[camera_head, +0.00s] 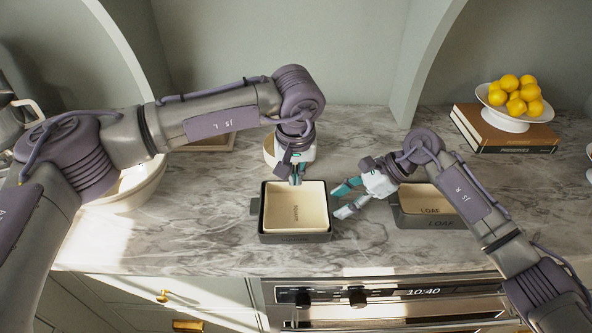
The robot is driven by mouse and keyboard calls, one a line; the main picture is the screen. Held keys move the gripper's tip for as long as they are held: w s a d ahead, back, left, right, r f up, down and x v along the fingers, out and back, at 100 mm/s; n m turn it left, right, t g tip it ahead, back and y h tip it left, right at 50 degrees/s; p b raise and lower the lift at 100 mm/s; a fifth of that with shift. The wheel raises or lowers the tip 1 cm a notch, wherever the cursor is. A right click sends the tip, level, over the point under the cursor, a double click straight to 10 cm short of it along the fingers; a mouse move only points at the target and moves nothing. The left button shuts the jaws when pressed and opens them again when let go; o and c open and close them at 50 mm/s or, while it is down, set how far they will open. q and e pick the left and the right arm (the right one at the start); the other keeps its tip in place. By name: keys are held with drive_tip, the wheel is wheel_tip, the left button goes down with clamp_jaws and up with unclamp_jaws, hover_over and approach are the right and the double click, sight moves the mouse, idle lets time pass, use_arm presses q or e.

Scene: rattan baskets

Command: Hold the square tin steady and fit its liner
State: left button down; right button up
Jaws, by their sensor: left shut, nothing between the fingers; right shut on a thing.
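The dark grey square tin (296,239) stands on the marble counter in the middle of the view, a small handle showing on its left side. The cream square liner (295,213) sits inside the tin, with small lettering on its floor. It looks nearly level; I cannot tell if it is fully down. My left gripper (296,182) points down at the liner's back edge, shut and empty; whether it touches is unclear. My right gripper (338,202) is at the tin's right side, shut on the tin, its teal fingers above and below the handle area, which they hide.
A dark loaf tin (426,222) with a cream liner stands to the right, partly behind my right arm. A large cream bowl (133,186) is at the left. Lemons in a white bowl (504,121) stand on books (540,140). The counter's front edge is close below the tin.

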use_arm(q)
hover_over(295, 212)
drive_tip(key=shift+s+f, duration=0.15)
drive_tip(key=shift+f, duration=1.6)
drive_tip(key=shift+s+f, duration=0.15)
drive_tip(key=shift+f, duration=1.55)
drive_tip(key=shift+f, duration=0.2)
drive_tip(key=shift+s+x, duration=0.15)
drive_tip(key=shift+x, duration=0.55)
drive_tip(key=shift+s+x, duration=0.15)
drive_tip(key=shift+x, duration=0.55)
drive_tip(key=w+v, duration=0.2)
drive_tip(key=v, duration=0.9)
drive_tip(key=shift+w+r, duration=0.15)
drive_tip(key=shift+r, duration=0.45)
use_arm(e)
drive_tip(key=o, duration=1.1)
